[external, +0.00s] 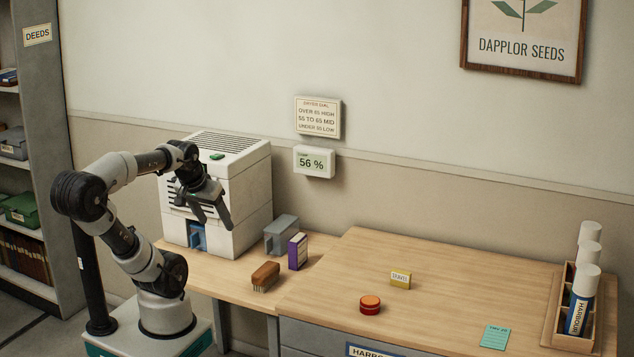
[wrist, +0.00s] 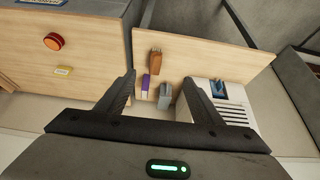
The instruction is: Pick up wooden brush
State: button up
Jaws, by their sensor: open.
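The wooden brush (external: 265,276) lies on the lower light-wood table near its front edge, with a brown wooden back and bristles facing down. In the wrist view the brush (wrist: 155,61) shows beyond my open fingers, between them and apart from both. My gripper (external: 213,222) is open and empty, raised in front of the white box-shaped machine, to the left of the brush and above it. In the wrist view my gripper (wrist: 160,83) has both fingers spread wide.
A purple box (external: 298,251) and a grey holder (external: 281,235) stand just behind the brush. The white machine (external: 246,190) stands left of them.

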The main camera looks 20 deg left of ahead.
jog(key=g+b, duration=0.1)
jog(key=g, duration=0.3)
send_over(265, 268)
jog(key=s, duration=0.2)
notch_tip(265, 268, down, 12)
jog(key=f, duration=0.1)
jog(key=f+b, duration=0.1)
jog(key=f, duration=0.2)
jog(key=w+f, duration=0.1)
jog(key=f, duration=0.3)
jog(key=f+b, duration=0.1)
jog(key=f, duration=0.2)
jog(key=shift+w+d+f+b, duration=0.15)
jog(key=shift+d+f+b, duration=0.1)
jog(key=shift+b, duration=0.05)
jog(key=shift+w+a+f+b, duration=0.15)
jog(key=shift+f+b, duration=0.3)
jog(key=shift+f, duration=1)
jog(key=shift+w+f+b, duration=0.2)
jog(key=shift+f+b, duration=0.25)
jog(key=shift+f, duration=1)
jog(key=shift+c, duration=0.4)
jog(key=shift+r, duration=0.1)
jog(key=c, duration=1.1)
jog(key=shift+c, duration=0.2)
